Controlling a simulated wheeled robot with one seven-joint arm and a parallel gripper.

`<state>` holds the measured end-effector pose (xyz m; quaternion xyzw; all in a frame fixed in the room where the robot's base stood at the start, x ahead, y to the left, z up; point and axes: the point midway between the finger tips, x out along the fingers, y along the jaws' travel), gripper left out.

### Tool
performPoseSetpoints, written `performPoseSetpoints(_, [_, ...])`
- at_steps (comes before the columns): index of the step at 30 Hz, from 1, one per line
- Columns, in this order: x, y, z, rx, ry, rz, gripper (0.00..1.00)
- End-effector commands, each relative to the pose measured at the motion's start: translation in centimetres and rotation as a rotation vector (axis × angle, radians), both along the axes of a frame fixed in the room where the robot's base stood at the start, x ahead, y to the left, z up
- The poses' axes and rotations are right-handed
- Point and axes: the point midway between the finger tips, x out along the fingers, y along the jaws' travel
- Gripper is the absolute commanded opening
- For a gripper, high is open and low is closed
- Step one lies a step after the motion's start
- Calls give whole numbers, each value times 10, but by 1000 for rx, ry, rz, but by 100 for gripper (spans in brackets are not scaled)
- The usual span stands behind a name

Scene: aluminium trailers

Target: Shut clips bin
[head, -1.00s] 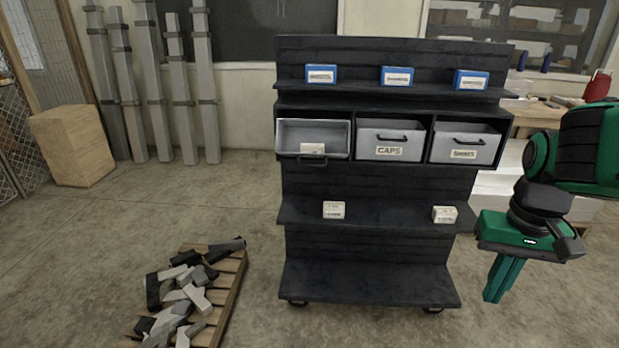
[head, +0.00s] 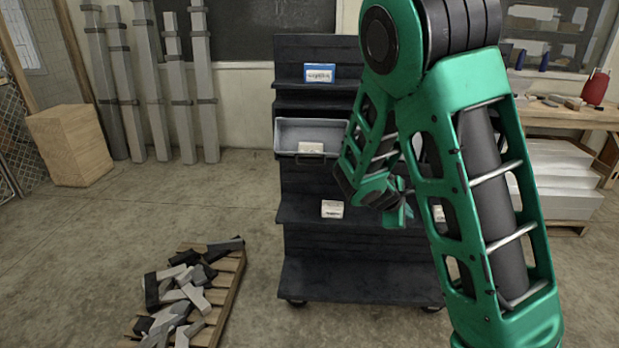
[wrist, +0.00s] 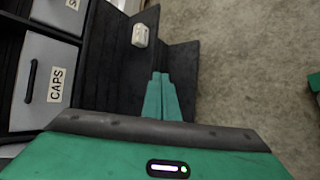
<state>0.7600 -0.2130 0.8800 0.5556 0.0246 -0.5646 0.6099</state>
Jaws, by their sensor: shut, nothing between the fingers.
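The leftmost grey bin (head: 302,135) in the cart's bin row is open, with its inside showing in the head view. Its label is too small to read, so I cannot confirm it says clips. My gripper (head: 402,216) is in front of the cart near the lower shelf, to the right of and below that bin, partly hidden by my arm. In the wrist view my gripper (wrist: 160,76) has its green fingers together and empty. The open bin cannot be made out there; the closed caps bin (wrist: 42,84) shows at the left.
The black cart (head: 350,280) holds a blue box (head: 319,73) above and a white box (head: 332,209) below; my arm hides its right part. A pallet (head: 229,290) with metal offcuts lies at lower left. A bench (head: 560,118) stands at right.

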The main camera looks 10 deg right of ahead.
Motion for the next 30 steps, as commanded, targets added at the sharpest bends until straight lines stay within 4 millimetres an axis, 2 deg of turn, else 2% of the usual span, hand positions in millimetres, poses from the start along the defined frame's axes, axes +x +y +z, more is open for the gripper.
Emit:
performPoseSetpoints(1, [18, 13, -5, -78, 25, 92, 0])
performPoseSetpoints(5, [65, 48, -8, -294, 76, 334, 0])
performPoseSetpoints(9, [111, 103, -10, -549, 128, 595, 0])
performPoseSetpoints(13, [141, 162, -13, -783, 167, 812, 0])
performPoseSetpoints(18, [161, 226, -18, -1021, 196, 1010, 0])
performPoseSetpoints(21, [166, 248, -21, -1103, 205, 1071, 0])
performPoseSetpoints(24, [169, 258, -22, -1142, 208, 1098, 0])
performPoseSetpoints(30, [188, 253, -24, -1148, 208, 1101, 0])
